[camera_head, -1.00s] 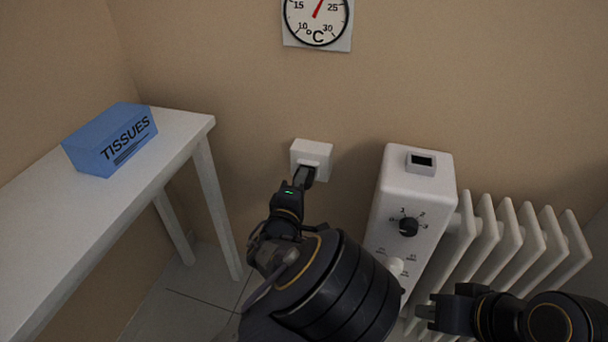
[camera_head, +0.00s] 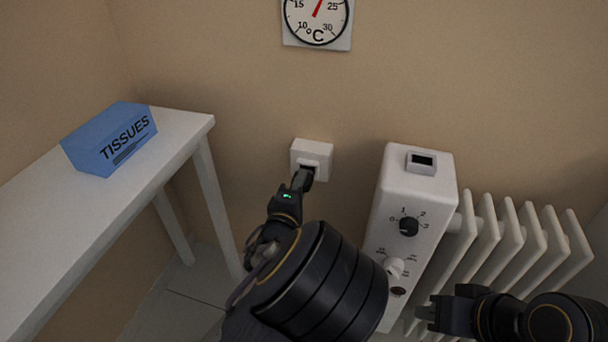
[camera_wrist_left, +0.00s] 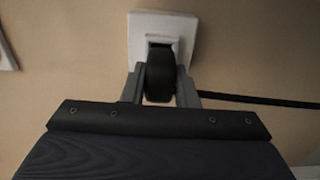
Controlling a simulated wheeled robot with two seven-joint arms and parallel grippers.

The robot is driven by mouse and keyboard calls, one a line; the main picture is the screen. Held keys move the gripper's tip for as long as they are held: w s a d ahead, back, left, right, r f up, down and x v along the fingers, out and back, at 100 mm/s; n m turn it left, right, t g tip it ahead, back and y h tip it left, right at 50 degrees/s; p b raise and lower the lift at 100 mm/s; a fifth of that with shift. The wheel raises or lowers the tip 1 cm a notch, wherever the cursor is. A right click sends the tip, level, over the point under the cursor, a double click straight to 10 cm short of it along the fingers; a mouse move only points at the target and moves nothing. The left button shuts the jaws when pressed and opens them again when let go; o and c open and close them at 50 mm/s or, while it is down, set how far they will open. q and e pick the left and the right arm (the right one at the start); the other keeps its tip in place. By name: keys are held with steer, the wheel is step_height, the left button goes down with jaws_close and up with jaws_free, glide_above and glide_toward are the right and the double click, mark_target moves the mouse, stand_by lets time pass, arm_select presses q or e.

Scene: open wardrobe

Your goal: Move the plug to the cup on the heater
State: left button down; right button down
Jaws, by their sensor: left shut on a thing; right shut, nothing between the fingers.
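A black plug (camera_wrist_left: 160,77) is at the white wall socket (camera_head: 311,152), its front end against the socket's dark recess. Whether its pins are inside cannot be told. My left gripper (camera_head: 303,181) is shut on the plug, with a finger on each side in the left wrist view (camera_wrist_left: 160,92). The white heater box (camera_head: 381,224) stands to the right of the socket. Low on its front is a round dark opening (camera_head: 397,291), likely the cup. My right gripper (camera_head: 424,312) is shut and empty, in front of the radiator.
A black cable (camera_wrist_left: 255,101) runs right in the left wrist view. The heater front has a black dial (camera_head: 409,227) and a white knob (camera_head: 394,267). Radiator fins (camera_head: 505,240) stand at the right. A white table (camera_head: 110,200) with a blue tissue box (camera_head: 110,140) is at the left.

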arm_select(q)
steer(key=shift+s, duration=0.15)
steer(key=shift+b+v, duration=0.5)
steer(key=shift+v, duration=1.45)
steer(key=shift+r, duration=0.15)
stand_by(0.5)
step_height(320, 180, up, 23)
steer(key=p, duration=1.6)
steer(key=s+d+r+g+y+p, duration=0.1)
steer(key=s+d+g+y+p, duration=0.1)
steer(key=d+g+p, duration=0.6)
steer(key=s+d+r+g+y+p, duration=0.1)
steer(key=d+g+y+p, duration=0.2)
steer(key=d+g+p, duration=0.6)
steer(key=d+p, duration=0.7)
steer(key=p, duration=0.7)
steer(key=shift+s+y, duration=0.3)
steer(key=shift+s, duration=0.1)
